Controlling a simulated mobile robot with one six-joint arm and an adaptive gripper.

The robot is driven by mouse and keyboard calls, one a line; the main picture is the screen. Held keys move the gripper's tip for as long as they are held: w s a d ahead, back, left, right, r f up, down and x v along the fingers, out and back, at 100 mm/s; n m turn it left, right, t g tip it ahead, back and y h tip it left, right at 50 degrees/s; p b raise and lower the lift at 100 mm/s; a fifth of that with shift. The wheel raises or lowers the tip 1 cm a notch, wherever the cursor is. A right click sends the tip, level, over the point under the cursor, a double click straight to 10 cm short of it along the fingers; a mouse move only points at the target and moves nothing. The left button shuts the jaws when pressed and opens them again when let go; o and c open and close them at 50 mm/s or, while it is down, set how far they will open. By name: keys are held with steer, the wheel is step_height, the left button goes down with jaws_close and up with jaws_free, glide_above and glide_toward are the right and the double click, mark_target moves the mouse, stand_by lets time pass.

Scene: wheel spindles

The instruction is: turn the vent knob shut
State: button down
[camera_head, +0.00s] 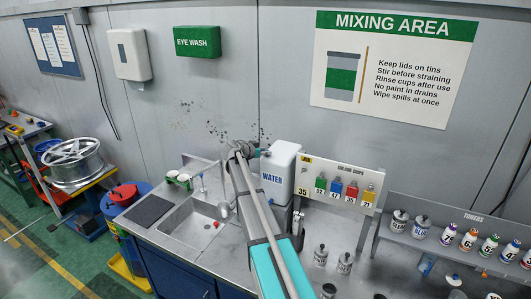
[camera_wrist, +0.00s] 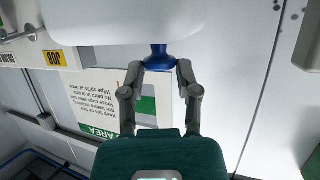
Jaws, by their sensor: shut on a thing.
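The vent knob (camera_wrist: 157,56) is blue and sits on the white water container (camera_wrist: 150,20), which fills the top of the wrist view. In that view my gripper (camera_wrist: 167,68) has its two fingers closed on the knob, one on each side. The same container, lettered WATER, stands on the bench in the head view (camera_head: 278,170). There my arm reaches up to its upper left side, and the knob is hidden by my gripper and wrist. I cannot tell the knob's turn angle.
A sink (camera_head: 195,221) lies left of the container. Several tins stand on the bench right of my arm, with a toner shelf (camera_head: 455,235) beyond. The wall is close behind the container.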

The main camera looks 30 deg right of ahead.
steer(key=shift+w+a+m+g, duration=0.1)
steer(key=shift+m+g, duration=0.4)
steer(key=shift+g, duration=0.1)
steer(key=shift+c, duration=1.7)
jaws_free()
steer(key=shift+n+t, duration=0.4)
steer(key=shift+s+n+t+y, duration=0.2)
steer(key=shift+n+t+y, duration=0.05)
steer(key=shift+n+t, duration=0.45)
steer(key=shift+s+n+t+y, duration=0.15)
steer(key=shift+n+t+y, duration=0.1)
steer(key=shift+n+t, duration=0.45)
steer(key=shift+s+d+n+t+y, duration=0.1)
steer(key=shift+d+n+t+y, duration=0.1)
steer(key=shift+n+t+y, duration=0.75)
steer(key=shift+s+d+n+t+y, duration=0.15)
steer(key=shift+n+t+y, duration=0.5)
steer(key=shift+n+t, duration=0.5)
steer(key=shift+n+t+y, duration=0.4)
steer(key=shift+n+y, duration=0.1)
steer(key=shift+d+n+t+y, duration=0.2)
steer(key=shift+n+t+y, duration=0.3)
steer(key=shift+n+y, duration=0.7)
steer(key=shift+d+n+t+y, duration=0.2)
steer(key=shift+n+t+y, duration=0.3)
steer(key=shift+n+y, duration=0.7)
